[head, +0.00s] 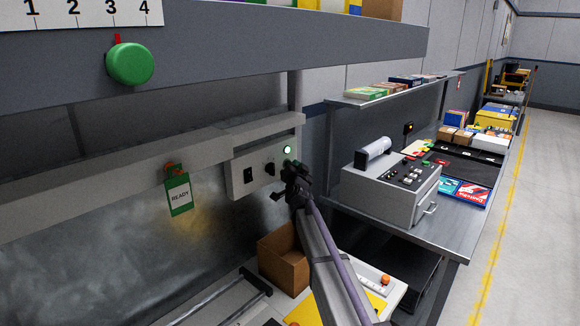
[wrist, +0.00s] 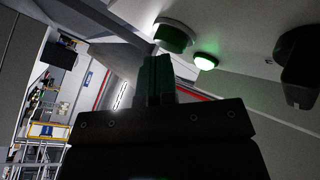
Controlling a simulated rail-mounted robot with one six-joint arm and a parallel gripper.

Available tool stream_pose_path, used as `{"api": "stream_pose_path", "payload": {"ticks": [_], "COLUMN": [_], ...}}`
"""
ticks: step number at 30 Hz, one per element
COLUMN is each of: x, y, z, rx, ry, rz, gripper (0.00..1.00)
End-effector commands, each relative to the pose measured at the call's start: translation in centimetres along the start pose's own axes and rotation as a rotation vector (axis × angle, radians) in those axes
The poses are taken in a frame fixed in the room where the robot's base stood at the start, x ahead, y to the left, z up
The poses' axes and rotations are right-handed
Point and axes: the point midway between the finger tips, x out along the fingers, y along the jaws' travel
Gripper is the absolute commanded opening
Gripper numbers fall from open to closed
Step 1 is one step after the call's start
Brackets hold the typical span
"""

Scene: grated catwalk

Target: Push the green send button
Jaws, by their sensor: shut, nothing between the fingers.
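A grey control box (head: 238,179) hangs on the back wall, with a lit green lamp (head: 287,149) and black knobs. My gripper (head: 291,168) is at the right part of its face, below the lamp, and hides that part. In the wrist view my shut, empty fingers (wrist: 158,65) end at a round, dark green-sided button (wrist: 174,36) beside the glowing lamp (wrist: 205,61); I cannot tell whether they touch it. A black knob (wrist: 301,62) is at right. A large green round knob (head: 130,64) is on the shelf front at upper left. No label saying send is readable.
A green READY tag (head: 180,195) hangs left of the box. A grey machine (head: 390,188) stands on the bench at right. The shelf (head: 230,50) overhangs above.

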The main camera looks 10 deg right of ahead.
Motion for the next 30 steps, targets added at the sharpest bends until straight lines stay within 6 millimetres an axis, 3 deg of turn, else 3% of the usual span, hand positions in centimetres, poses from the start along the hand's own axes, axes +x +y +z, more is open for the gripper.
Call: {"api": "stream_pose_path", "payload": {"ticks": [13, 23, 27, 29, 30], "x": [-3.9, -4.1, -4.5, -6.4, -8.9], "y": [2.8, 3.0, 3.3, 3.8, 4.3], "z": [-2.8, -3.0, -0.6, 1.7, 3.6], "rx": [-0.001, -0.002, -0.036, -0.088, -0.134], "ry": [0.001, 0.0, -0.138, -0.295, -0.431], "rz": [0.001, 0.001, 0.017, 0.037, 0.057], "gripper": [0.0, 0.0, 0.0, 0.0, 0.0]}}
